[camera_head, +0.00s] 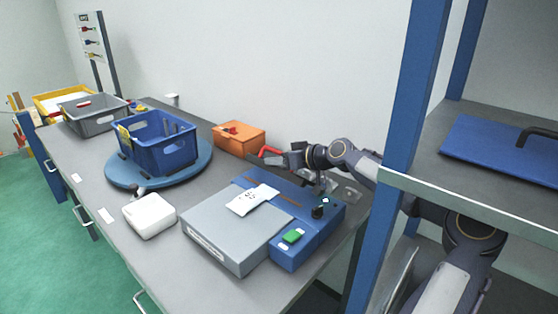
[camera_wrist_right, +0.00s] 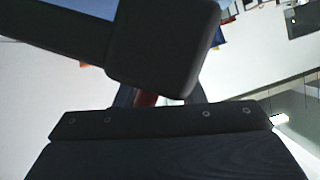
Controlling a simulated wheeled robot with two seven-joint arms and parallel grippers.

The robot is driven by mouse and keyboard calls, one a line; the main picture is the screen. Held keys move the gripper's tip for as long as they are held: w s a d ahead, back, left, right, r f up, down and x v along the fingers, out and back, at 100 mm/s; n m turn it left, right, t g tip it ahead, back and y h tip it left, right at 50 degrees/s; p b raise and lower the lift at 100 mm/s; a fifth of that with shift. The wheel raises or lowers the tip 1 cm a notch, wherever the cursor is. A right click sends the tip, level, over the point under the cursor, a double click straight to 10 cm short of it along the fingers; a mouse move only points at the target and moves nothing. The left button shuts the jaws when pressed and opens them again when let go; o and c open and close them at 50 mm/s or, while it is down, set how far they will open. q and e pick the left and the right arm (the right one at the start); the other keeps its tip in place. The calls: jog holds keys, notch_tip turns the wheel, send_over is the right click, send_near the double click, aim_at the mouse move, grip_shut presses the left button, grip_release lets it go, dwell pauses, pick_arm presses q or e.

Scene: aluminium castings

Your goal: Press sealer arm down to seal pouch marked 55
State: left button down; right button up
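The sealer has a blue body (camera_head: 318,228) with a grey platform (camera_head: 225,232) in front, standing on the bench. A white pouch (camera_head: 252,199) with dark marks lies flat across the platform and the sealer's blue bed; its number is too small to read. A red bar (camera_head: 270,150), apparently the sealer arm's handle, shows at the back beside my right gripper (camera_head: 272,160). In the right wrist view a bit of red (camera_wrist_right: 146,98) shows between the dark gripper parts. I cannot tell whether the fingers grip the bar. My left gripper is not in view.
An orange box (camera_head: 240,141) stands behind the sealer. A blue crate (camera_head: 165,153) sits on a round blue turntable (camera_head: 118,178). A white box (camera_head: 149,216) is left of the platform. A blue-posted shelf (camera_head: 408,90) stands close at right, beside my right arm.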

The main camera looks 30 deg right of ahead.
jog(key=shift+s+d+r, duration=0.1)
jog(key=shift+s+d, duration=0.05)
jog(key=shift+s, duration=0.15)
jog(key=v, duration=0.7)
jog(key=shift+b, duration=0.4)
jog(key=shift+s+d+r, duration=0.1)
jog(key=shift+s+r, duration=0.05)
jog(key=shift+s, duration=0.05)
jog(key=d+p+v, duration=0.1)
jog(key=p+v, duration=0.1)
jog(key=v, duration=0.6)
jog(key=shift+s+p, duration=0.25)
jog(key=shift+p, duration=0.05)
jog(key=shift+d, duration=0.1)
